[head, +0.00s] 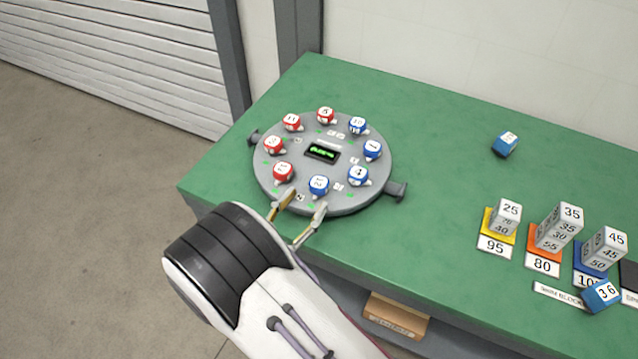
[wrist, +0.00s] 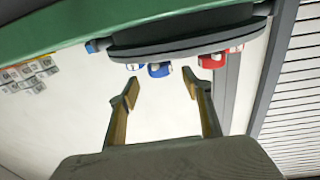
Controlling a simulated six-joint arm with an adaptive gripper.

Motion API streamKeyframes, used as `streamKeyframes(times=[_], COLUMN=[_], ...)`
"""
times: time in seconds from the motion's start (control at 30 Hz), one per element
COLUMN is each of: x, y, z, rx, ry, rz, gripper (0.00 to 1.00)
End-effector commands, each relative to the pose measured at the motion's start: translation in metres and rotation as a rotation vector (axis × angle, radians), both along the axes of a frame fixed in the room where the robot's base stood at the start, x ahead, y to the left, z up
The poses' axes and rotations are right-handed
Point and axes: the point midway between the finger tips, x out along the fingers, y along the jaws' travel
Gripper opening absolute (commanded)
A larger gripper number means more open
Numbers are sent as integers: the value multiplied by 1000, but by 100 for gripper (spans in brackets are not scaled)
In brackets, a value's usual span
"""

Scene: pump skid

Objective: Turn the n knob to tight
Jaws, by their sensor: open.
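A round grey disc (head: 335,205) lies on the green table with a ring of red and blue knobs around a small lit display (head: 322,152). Red knobs, such as the one at the lower left (head: 283,172), are on the left; blue knobs, such as the lower one (head: 318,185), are on the right. The knob lettering is too small for me to tell which is n. My gripper (head: 302,203) is open and empty at the disc's near edge. In the wrist view, my gripper (wrist: 160,85) has its fingers apart, with red (wrist: 213,61) and blue (wrist: 159,69) knobs beyond them.
Stacked numbered blocks (head: 558,228) stand on coloured cards at the right of the green table (head: 440,170). Loose blue blocks lie at the back (head: 505,144) and front right (head: 601,295). A grey lug (head: 396,190) sticks out of the disc. The table between is clear.

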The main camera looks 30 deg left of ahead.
Motion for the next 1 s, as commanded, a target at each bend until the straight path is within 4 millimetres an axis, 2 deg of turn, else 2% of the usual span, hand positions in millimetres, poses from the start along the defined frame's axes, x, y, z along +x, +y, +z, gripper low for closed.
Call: streamKeyframes(times=[0.6,1.0], x=[62,70], y=[-4,-5], z=[0,0], rx=[-1,-1], ry=[0,0], rz=[-1,0], gripper=[49,49])
